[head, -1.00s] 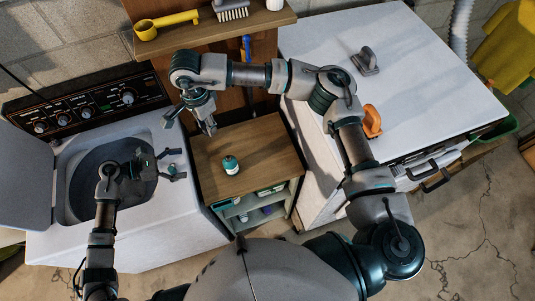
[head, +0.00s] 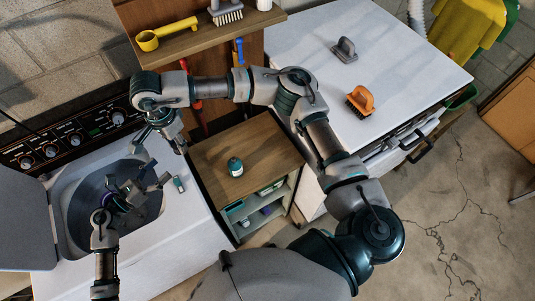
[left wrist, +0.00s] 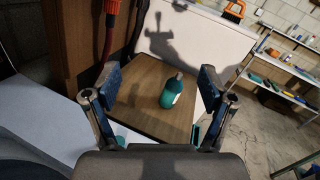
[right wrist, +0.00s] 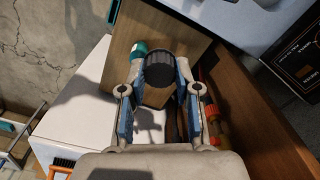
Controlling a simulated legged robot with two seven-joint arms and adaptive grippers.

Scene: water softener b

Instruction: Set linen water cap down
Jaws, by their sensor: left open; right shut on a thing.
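The linen water bottle (head: 235,166) is teal and stands upright on the wooden top of a small cabinet (head: 262,142); it also shows in the left wrist view (left wrist: 172,92). My right gripper (head: 163,150) is above the washer's edge, left of the bottle. In the right wrist view it is shut on a dark ribbed round cap (right wrist: 160,72), held off any surface. The cap is not clear in the head view. My left gripper (left wrist: 158,88) is open and empty, over the washer opening, facing the bottle from a distance.
The open washer (head: 185,222) is at left, its control panel behind. A white machine top (head: 385,60) at right bears an orange brush (head: 360,101) and a grey-handled tool (head: 345,50). A shelf above holds a yellow scoop (head: 165,34). Bare wood surrounds the bottle.

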